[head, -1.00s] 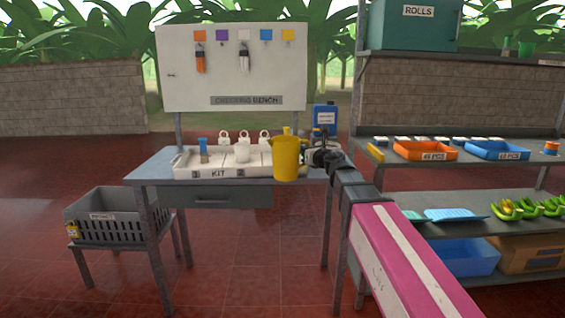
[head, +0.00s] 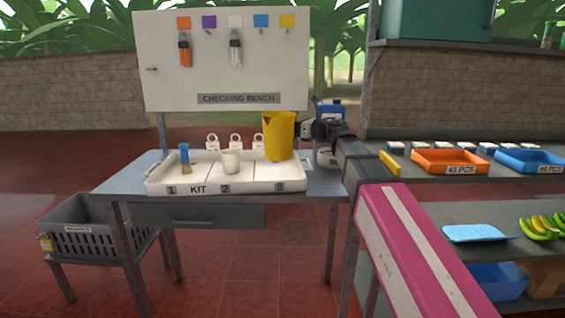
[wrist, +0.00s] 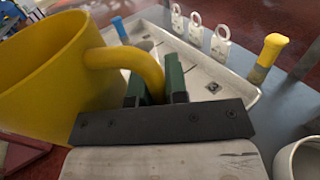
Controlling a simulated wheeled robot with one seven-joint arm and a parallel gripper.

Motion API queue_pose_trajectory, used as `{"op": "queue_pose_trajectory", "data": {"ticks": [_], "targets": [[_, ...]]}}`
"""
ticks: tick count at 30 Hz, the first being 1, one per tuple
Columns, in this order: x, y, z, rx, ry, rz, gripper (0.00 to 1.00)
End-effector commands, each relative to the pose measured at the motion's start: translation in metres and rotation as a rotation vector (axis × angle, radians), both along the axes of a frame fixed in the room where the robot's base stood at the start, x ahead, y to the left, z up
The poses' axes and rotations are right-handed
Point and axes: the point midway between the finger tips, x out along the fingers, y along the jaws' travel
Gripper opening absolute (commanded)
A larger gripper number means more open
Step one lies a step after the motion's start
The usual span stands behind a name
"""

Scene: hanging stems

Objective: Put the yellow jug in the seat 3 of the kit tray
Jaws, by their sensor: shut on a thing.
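The yellow jug (head: 279,138) is upright at the right end of the kit tray (head: 166,189), over the part marked 3. My gripper (head: 308,130) is to its right, shut on its handle. In the wrist view the jug (wrist: 45,75) fills the left side, and the green fingers of my gripper (wrist: 156,85) pinch the handle. The head view does not show clearly whether the jug's base touches the tray.
The tray lies on the grey-blue checking bench (head: 125,186). White padlock-shaped pieces (head: 235,142) stand behind it. A shelf with an orange bin (head: 449,162) is at right; a grey crate (head: 90,240) is at left.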

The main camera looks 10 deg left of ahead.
Motion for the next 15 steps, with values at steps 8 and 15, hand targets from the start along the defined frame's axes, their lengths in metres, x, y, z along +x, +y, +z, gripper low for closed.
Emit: {"op": "queue_pose_trajectory", "data": {"ticks": [8,15], "targets": [[0.053,0.018,-0.03,0.001,0.002,-0.001,0.0],[0.093,0.032,-0.057,0.001,0.002,-0.001,0.0]]}}
